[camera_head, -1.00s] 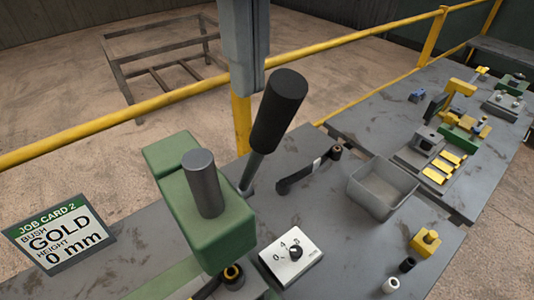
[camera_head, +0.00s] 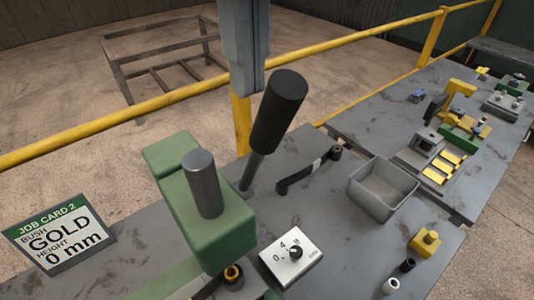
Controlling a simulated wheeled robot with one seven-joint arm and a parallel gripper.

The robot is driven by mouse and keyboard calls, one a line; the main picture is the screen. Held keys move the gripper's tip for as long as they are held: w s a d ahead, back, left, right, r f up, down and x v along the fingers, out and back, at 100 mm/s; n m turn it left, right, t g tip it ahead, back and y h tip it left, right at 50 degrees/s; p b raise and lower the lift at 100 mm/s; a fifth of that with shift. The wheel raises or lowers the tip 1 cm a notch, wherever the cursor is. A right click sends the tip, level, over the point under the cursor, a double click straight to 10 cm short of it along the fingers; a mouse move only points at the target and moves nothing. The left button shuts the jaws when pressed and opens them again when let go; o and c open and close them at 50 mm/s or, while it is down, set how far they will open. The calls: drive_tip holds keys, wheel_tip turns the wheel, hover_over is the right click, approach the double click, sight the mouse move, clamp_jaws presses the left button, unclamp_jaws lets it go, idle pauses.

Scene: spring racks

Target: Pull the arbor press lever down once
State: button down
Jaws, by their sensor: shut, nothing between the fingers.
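The arbor press has a green head (camera_head: 205,215) with a grey ram (camera_head: 204,184) standing up out of its top. Its lever has a thick black handle (camera_head: 278,112) on a thin grey rod (camera_head: 252,170). The lever stands raised, tilted up to the right beside the press head. A gold bush (camera_head: 233,276) shows at the lower front of the head, partly hidden under it.
A job card (camera_head: 60,235) reads bush gold, height 0 mm. A white dial plate (camera_head: 292,255), a black wrench-like bar (camera_head: 310,170), a grey tray (camera_head: 382,190) and small bushes (camera_head: 407,265) lie right. A yellow rail (camera_head: 350,57) runs behind the bench.

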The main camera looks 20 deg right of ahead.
sight(298, 106)
drive_tip(key=shift+s, duration=0.1)
idle(0.4)
drive_tip(key=shift+s+d+b, duration=0.25)
drive_tip(key=shift+s+d, duration=0.05)
drive_tip(key=shift+s, duration=0.3)
drive_tip(key=shift+s+d+b, duration=0.2)
drive_tip(key=shift+s+d, duration=0.05)
drive_tip(key=shift+s, duration=0.35)
drive_tip(key=shift+s+d+f+b, duration=0.2)
drive_tip(key=shift+s+f+b, duration=0.2)
drive_tip(key=shift+s+b, duration=0.05)
drive_tip(key=shift+s+d+f+b, duration=0.2)
drive_tip(key=shift+s+f+b, duration=0.15)
drive_tip(key=shift+s+b, duration=0.1)
drive_tip(key=shift+s+d+f+b, duration=0.15)
drive_tip(key=shift+s+f+b, duration=0.1)
drive_tip(key=shift+s, duration=0.15)
drive_tip(key=shift+s+d+f+b, duration=0.15)
drive_tip(key=shift+s+b, duration=0.1)
drive_tip(key=shift+s, duration=0.15)
drive_tip(key=shift+s+d+f+b, duration=0.3)
drive_tip(key=shift+s+f+b, duration=0.45)
drive_tip(key=shift+f, duration=0.05)
drive_tip(key=shift+s+d+f+b, duration=0.3)
drive_tip(key=shift+s+f+b, duration=0.4)
drive_tip(key=shift+f+b, duration=0.05)
